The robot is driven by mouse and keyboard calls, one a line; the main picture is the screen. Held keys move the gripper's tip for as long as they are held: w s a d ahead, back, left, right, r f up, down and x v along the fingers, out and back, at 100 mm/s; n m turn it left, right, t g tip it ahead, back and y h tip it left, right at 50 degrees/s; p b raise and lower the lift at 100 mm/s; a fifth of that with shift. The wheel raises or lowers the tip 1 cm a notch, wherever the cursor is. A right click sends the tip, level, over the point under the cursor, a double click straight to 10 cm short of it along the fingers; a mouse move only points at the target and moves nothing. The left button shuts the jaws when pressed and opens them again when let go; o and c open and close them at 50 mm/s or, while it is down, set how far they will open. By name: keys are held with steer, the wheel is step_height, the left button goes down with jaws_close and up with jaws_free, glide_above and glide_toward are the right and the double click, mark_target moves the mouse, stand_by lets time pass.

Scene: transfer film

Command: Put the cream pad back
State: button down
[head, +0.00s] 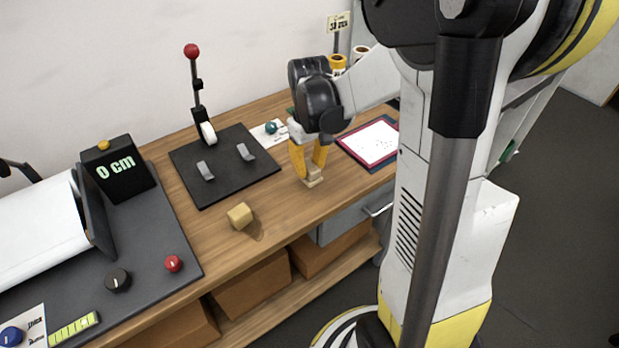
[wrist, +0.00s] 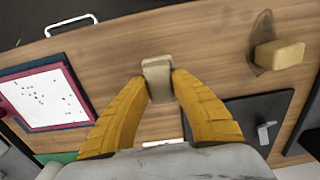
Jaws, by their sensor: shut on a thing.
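The cream pad (head: 313,181) is a small beige block between the fingertips of my gripper (head: 311,169), over the wooden bench right of the black lever plate. In the wrist view my gripper (wrist: 157,82) has its two yellow fingers closed on the sides of the pad (wrist: 157,67). The pad is low, close to the bench top. I cannot tell whether it touches the wood. Its lower part is partly hidden by the fingers.
A yellowish block (head: 239,215) sits near the bench's front edge, beside a dark patch. The black lever plate (head: 225,168) has a red-knobbed lever (head: 196,95). A red-framed white sheet (head: 372,143) lies to the right. A roller machine (head: 40,225) fills the left end.

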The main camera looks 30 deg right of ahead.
mark_target(309, 176)
steer(key=shift+f+b, duration=0.65)
steer(key=shift+f, duration=1.05)
steer(key=shift+f, duration=0.1)
steer(key=shift+f, duration=0.15)
steer(key=c, duration=1.2)
jaws_free()
